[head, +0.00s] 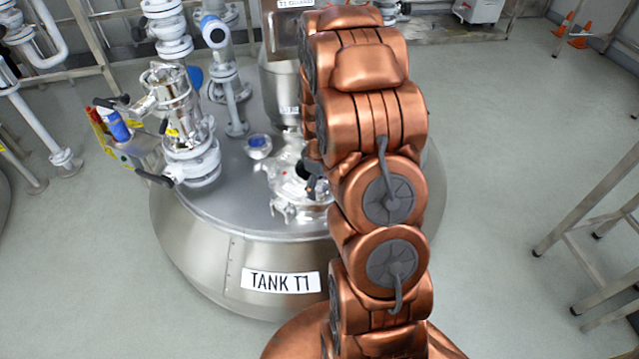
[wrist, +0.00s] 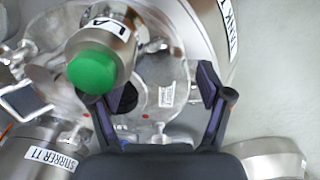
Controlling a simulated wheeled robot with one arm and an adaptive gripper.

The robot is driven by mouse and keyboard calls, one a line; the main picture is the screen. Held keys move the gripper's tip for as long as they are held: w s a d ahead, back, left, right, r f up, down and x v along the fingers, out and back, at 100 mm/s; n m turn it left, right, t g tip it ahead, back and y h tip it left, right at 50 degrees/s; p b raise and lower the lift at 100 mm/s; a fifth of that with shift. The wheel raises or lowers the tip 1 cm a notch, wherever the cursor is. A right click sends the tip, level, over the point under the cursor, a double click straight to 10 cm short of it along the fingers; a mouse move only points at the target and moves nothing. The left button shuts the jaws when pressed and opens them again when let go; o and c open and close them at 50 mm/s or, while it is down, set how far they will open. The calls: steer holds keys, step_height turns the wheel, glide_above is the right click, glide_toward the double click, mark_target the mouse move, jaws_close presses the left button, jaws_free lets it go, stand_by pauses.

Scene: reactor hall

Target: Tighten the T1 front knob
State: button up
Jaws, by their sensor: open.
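Tank T1 (head: 279,282) stands in front of me, labelled, with metal fittings on its lid. A black round knob (wrist: 126,98) shows in the wrist view on the polished metal lid, right by the left finger. I cannot tell whether it touches the finger. My gripper (wrist: 157,97) is open, its two fingers spread over the lid, with nothing held between them. In the head view my gripper (head: 314,182) is mostly hidden behind my arm, low over the lid's front fitting (head: 297,207). The arm also hides the lid's right part.
A green-capped cylinder (wrist: 93,67) marked LA rises close to the left finger. A cylinder labelled STIRRER T1 (wrist: 45,155) lies at lower left. Valves and pipes (head: 190,140) crowd the tank's left side. A metal frame (head: 590,230) stands right; the floor between is clear.

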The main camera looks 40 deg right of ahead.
mark_target(320, 187)
steer(key=shift+r, duration=0.1)
step_height(320, 187, up, 12)
stand_by(0.7)
